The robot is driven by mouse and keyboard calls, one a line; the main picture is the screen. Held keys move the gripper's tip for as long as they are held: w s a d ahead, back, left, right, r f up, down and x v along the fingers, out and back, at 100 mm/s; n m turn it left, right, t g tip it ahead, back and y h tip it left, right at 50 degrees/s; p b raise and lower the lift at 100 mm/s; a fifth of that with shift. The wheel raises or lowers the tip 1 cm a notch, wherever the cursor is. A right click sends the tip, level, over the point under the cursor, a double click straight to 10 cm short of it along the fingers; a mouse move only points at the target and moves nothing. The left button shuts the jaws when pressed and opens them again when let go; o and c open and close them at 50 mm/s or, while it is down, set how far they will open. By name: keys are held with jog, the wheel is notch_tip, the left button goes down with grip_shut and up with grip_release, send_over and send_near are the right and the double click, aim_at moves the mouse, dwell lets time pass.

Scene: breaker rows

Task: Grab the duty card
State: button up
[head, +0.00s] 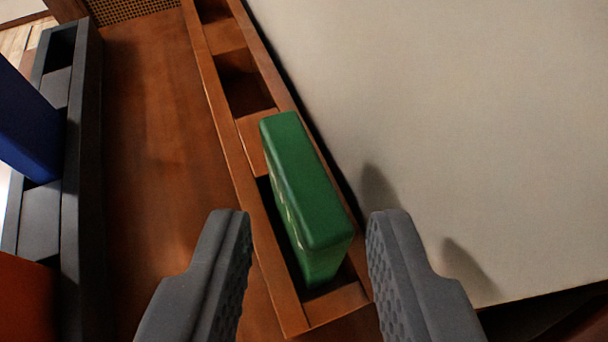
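A thick green card-like block (305,185) with rounded edges stands upright in the near slot of a brown wooden rack. Small pale marks show on its left face; I cannot read them, so I cannot confirm that it is the duty card. My gripper (308,215) is open and empty. Its two grey ribbed fingers are at the left and right of the block's near end, with a gap on each side. The block's lower part is hidden inside the slot.
The wooden rack (222,85) has empty slots farther back. A dark grey rack (86,130) at left holds a blue block (25,125) and an orange-red block (25,300). A pale flat surface (450,120) fills the right. Bare brown wood (150,140) lies between the racks.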

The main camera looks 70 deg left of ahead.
aim_at(308, 224)
jog(key=shift+x, duration=1.55)
grip_shut()
jog(key=shift+r, duration=0.1)
notch_tip(308, 224, up, 11)
jog(key=p, duration=0.1)
jog(key=s+b, duration=1)
jog(key=s, duration=1)
jog(key=shift+a, duration=0.25)
